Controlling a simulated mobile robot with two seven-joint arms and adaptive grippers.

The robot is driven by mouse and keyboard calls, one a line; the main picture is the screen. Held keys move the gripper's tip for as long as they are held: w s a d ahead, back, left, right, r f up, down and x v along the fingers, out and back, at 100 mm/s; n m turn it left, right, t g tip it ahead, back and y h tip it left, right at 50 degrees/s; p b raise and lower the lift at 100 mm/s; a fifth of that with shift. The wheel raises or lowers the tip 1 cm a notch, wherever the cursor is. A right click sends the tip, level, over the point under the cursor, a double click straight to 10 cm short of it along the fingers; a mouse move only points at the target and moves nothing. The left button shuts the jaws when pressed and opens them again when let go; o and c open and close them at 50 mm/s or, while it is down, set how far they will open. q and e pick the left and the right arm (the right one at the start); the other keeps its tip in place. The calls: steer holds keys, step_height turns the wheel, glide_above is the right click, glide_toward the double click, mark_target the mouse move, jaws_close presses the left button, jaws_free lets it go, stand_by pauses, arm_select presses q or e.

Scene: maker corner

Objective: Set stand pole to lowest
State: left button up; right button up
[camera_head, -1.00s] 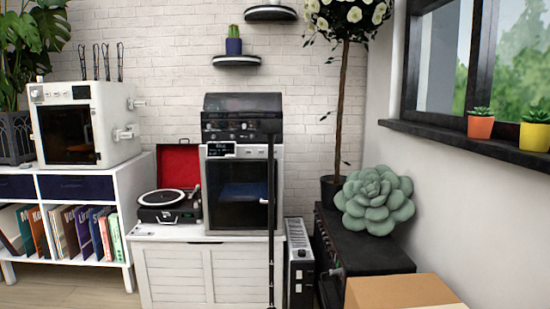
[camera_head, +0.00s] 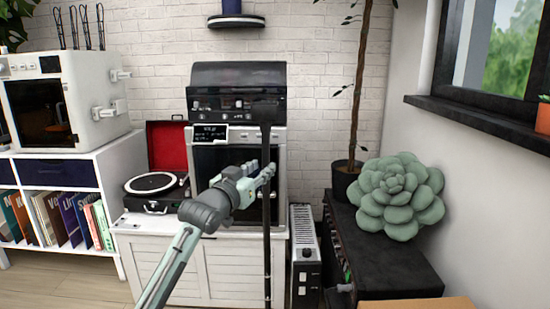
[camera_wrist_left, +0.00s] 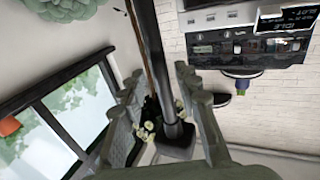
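The stand pole (camera_head: 267,250) is a thin black upright pole in front of the white cabinet. Its wider top end (camera_head: 266,130) reaches the front of the black panel. My left gripper (camera_head: 267,172) is at the pole's upper part in the head view. In the left wrist view the pole (camera_wrist_left: 147,35) runs between the two spread fingers of the gripper (camera_wrist_left: 158,72), with a gap showing on both sides. A dark block (camera_wrist_left: 176,142) sits at the pole's end there. The pole's foot is out of view. My right gripper is not in view.
Behind the pole stand a white-framed machine (camera_head: 208,160), a black knobbed unit (camera_head: 238,90) and a record player (camera_head: 155,198) on a white cabinet (camera_head: 205,275). A heater (camera_head: 304,255) and a black cabinet (camera_head: 405,270) with a succulent (camera_head: 398,195) are to the right.

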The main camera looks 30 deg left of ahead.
arm_select(q)
steer(key=shift+w+a, duration=0.1)
steer(key=shift+w, duration=0.4)
steer(key=w, duration=0.6)
steer(key=shift+w+a+p, duration=0.15)
steer(key=shift+a+p, duration=0.2)
steer(key=shift+a, duration=0.1)
steer(key=shift+f, duration=0.1)
steer(key=c, duration=0.7)
jaws_close()
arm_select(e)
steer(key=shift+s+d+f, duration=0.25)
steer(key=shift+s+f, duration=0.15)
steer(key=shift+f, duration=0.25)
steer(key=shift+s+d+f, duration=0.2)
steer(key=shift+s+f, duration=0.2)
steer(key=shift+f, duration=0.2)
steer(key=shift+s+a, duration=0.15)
